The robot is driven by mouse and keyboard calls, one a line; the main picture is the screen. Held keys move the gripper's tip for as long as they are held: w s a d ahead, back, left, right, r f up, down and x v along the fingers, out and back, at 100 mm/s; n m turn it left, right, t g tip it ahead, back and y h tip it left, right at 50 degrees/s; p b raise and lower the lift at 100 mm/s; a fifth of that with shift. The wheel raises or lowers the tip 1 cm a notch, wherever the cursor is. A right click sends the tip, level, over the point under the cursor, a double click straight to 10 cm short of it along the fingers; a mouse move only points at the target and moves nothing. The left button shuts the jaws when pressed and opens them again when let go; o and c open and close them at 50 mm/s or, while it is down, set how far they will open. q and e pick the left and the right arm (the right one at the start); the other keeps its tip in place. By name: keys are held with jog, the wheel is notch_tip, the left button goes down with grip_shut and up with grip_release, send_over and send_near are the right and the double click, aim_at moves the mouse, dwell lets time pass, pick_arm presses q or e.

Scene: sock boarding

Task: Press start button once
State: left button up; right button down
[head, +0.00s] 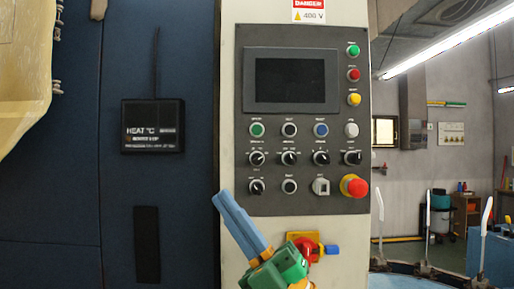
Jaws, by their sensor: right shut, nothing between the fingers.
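The control panel (350,205) is dark grey and set on a pale cabinet front. Two green buttons show on it: one at the top of its right column (353,51) and one at the left of the middle row (257,129). Their labels are too small to read, so I cannot tell which is start. My right gripper (219,199), with blue fingers and a green body, is shut and empty. Its fingers point up and left, with the tips near the panel's lower left corner, below the buttons. My left gripper is out of view.
A dark screen (290,80), several knobs, and a red emergency stop (354,186) on a yellow base share the panel. A yellow plate with a red knob (305,249) sits below, partly behind my gripper. A black heat display (153,126) hangs on the blue wall at left.

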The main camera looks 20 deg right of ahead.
aim_at(257, 130)
jog(key=s+a+r+n+g, duration=0.3)
jog(key=a+r+n+g, duration=0.2)
jog(key=n+g, duration=0.4)
jog(key=w+d+r+m+t+h, duration=0.1)
jog(key=d+r+m+t+h, duration=0.4)
jog(key=d+h, duration=0.5)
notch_tip(257, 130, up, 2)
jog(key=t+h, duration=0.1)
jog(key=t, duration=0.2)
jog(key=shift+t+h, duration=0.3)
jog(key=shift+t, duration=0.1)
jog(key=w+p, duration=0.1)
jog(key=w, duration=0.1)
jog(key=w+d+p, duration=0.1)
jog(key=w+p, duration=0.1)
jog(key=w, duration=0.1)
jog(key=w+d+p, duration=0.1)
jog(key=w, duration=0.2)
jog(key=shift+d+r+p, duration=0.15)
jog(key=shift+p, duration=0.2)
jog(key=shift+w, duration=0.25)
